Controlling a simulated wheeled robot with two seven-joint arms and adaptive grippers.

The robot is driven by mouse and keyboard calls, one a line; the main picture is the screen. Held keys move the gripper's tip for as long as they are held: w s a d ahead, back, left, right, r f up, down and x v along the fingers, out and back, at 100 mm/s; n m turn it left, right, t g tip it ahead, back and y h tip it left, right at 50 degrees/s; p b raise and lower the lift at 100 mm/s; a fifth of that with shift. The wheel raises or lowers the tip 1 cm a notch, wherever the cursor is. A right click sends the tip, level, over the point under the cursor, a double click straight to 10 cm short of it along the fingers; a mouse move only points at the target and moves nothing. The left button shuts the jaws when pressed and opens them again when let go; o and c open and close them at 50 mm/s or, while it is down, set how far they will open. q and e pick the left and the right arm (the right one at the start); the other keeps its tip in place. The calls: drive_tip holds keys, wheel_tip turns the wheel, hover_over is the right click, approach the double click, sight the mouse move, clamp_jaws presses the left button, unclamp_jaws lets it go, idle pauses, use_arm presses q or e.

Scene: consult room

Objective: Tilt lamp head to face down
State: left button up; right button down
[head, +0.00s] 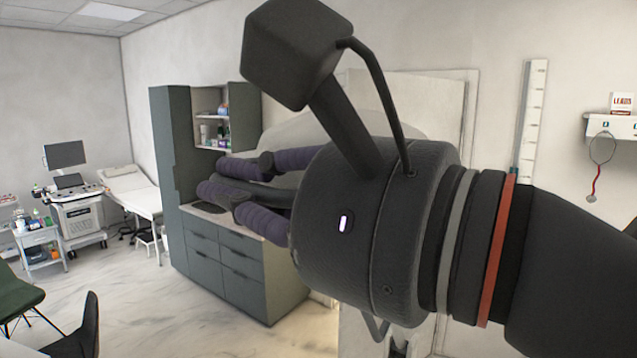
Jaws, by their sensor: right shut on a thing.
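My right gripper (222,188) reaches in from the right and fills the middle of the head view. Its dark purple fingers point left and are shut on the lamp head. A pale, rounded shape (402,122) behind the hand appears to be part of the lamp head. The hand hides most of it, so its tilt and the exact grip point cannot be told. A warm glow shows low behind the hand. My left gripper is not in view.
A grey-green cabinet (222,262) with a counter and shelves stands behind the fingers. An exam couch (133,190) and an ultrasound cart (80,218) are at the far left. Chairs (78,335) stand at the lower left. The floor between them is clear.

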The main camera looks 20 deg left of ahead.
drive_tip(key=shift+a+f, duration=0.1)
drive_tip(key=c, duration=1.3)
unclamp_jaws()
drive_tip(key=shift+w, duration=0.15)
drive_tip(key=shift+d, duration=0.35)
drive_tip(key=v, duration=1.1)
drive_tip(key=shift+d, duration=0.15)
